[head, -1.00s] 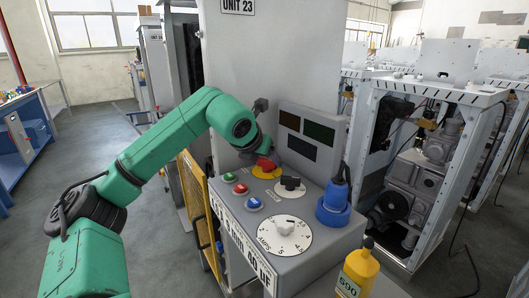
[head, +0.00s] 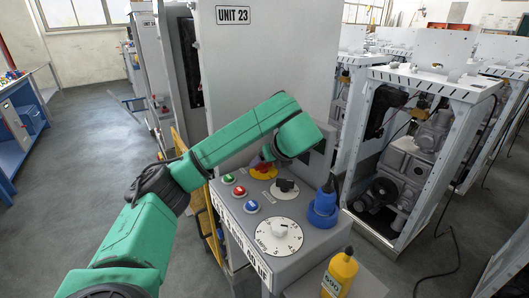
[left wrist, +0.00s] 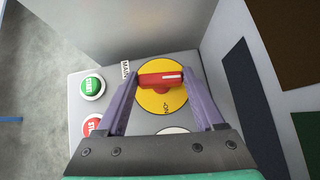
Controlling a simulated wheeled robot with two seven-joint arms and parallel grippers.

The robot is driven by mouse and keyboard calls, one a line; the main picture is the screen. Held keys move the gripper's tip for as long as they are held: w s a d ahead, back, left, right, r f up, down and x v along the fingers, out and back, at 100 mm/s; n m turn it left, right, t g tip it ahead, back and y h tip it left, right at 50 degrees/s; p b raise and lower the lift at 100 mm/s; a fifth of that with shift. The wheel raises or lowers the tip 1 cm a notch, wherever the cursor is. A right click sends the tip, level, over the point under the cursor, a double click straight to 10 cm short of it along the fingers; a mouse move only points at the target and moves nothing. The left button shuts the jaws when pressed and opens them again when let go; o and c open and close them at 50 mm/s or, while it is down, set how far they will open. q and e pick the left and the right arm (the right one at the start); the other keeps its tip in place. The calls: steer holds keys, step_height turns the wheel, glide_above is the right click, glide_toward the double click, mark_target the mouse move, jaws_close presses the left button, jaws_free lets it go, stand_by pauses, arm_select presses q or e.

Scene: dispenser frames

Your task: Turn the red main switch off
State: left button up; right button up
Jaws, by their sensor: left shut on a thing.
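The red main switch (head: 262,163) is a red handle on a yellow round plate (head: 264,173) at the back left of the grey control panel. In the left wrist view the red handle (left wrist: 161,78) lies nearly crosswise on the yellow plate (left wrist: 163,101), with "ON" printed near the plate's lower edge and a "MAIN" label to its left. My left gripper (left wrist: 160,79) is shut on the handle, one purple finger at each end. My right gripper is not in view.
Green (head: 228,179), red (head: 239,190) and blue (head: 251,206) buttons sit beside a black knob (head: 285,186) and a white dial (head: 278,236). A tall cabinet (head: 260,70) rises behind.

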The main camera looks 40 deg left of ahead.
arm_select(q)
steer(key=shift+n+g+p, duration=0.6)
steer(key=shift+n+p, duration=0.1)
steer(key=shift+p, duration=0.2)
steer(key=o, duration=1.4)
steer(key=p+v, duration=0.2)
steer(key=v, duration=0.1)
steer(key=p+v, duration=0.3)
steer(key=shift+w+a+r, duration=0.15)
steer(key=shift+w+a, duration=0.05)
steer(key=p+v, duration=0.1)
steer(key=v, duration=0.2)
steer(key=p+v, duration=0.1)
steer(key=v, duration=0.1)
steer(key=d+f+p+v, duration=0.1)
steer(key=v, duration=0.2)
steer(key=shift+s+d+r+p, duration=0.15)
steer(key=shift+s+r+p, duration=0.05)
steer(key=shift+r+p, duration=0.15)
steer(key=shift+f, duration=0.1)
